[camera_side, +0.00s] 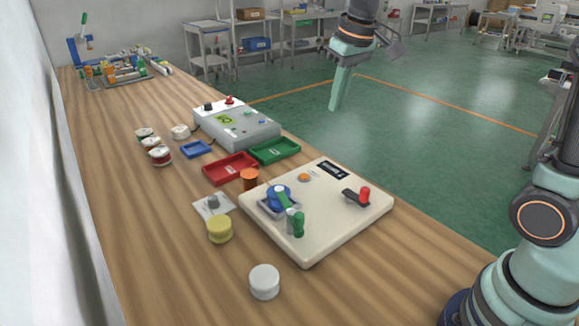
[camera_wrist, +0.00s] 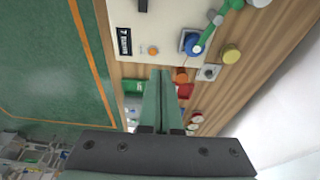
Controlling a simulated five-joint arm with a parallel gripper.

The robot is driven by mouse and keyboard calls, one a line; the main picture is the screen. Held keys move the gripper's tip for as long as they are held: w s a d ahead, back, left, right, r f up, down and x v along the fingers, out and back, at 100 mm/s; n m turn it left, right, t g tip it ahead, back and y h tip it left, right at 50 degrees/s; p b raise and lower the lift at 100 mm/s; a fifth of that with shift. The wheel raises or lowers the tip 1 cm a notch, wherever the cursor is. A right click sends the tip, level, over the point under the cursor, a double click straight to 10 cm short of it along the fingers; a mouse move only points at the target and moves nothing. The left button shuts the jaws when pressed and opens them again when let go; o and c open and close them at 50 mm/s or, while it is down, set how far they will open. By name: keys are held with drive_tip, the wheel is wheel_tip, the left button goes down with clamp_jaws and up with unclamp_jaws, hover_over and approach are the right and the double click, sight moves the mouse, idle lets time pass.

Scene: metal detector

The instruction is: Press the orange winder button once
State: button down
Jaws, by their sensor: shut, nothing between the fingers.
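The orange button (camera_side: 303,177) is a small round cap on the cream winder board (camera_side: 325,225), near its back edge, beside a dark display (camera_side: 333,170). In the wrist view the orange button (camera_wrist: 154,51) shows just beyond my fingertips, on the cream board (camera_wrist: 170,30). My gripper (camera_side: 336,107) is shut and empty, with its fingers pointing down. It hangs in the air above and behind the board in the side view, apart from the button. In the wrist view the two fingers of my gripper (camera_wrist: 160,72) lie together.
The board also carries a blue spool (camera_side: 278,196), a green arm (camera_side: 295,224) and a red-knobbed lever (camera_side: 363,195). An orange cylinder (camera_side: 249,179) stands beside it. Red (camera_side: 230,168) and green (camera_side: 274,150) trays and a grey box (camera_side: 236,126) are behind. Yellow and white spools stand in front.

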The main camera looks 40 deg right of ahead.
drive_tip(key=w+f+g, duration=0.1)
drive_tip(key=w+f, duration=0.2)
drive_tip(key=w, duration=0.4)
drive_tip(key=g, duration=0.2)
hover_over(304, 176)
wheel_tip(304, 176, down, 6)
drive_tip(key=shift+w+f, duration=0.1)
drive_tip(key=shift+f, duration=0.05)
drive_tip(key=shift+f, duration=0.1)
wheel_tip(304, 176, down, 14)
drive_tip(key=shift+r, duration=0.1)
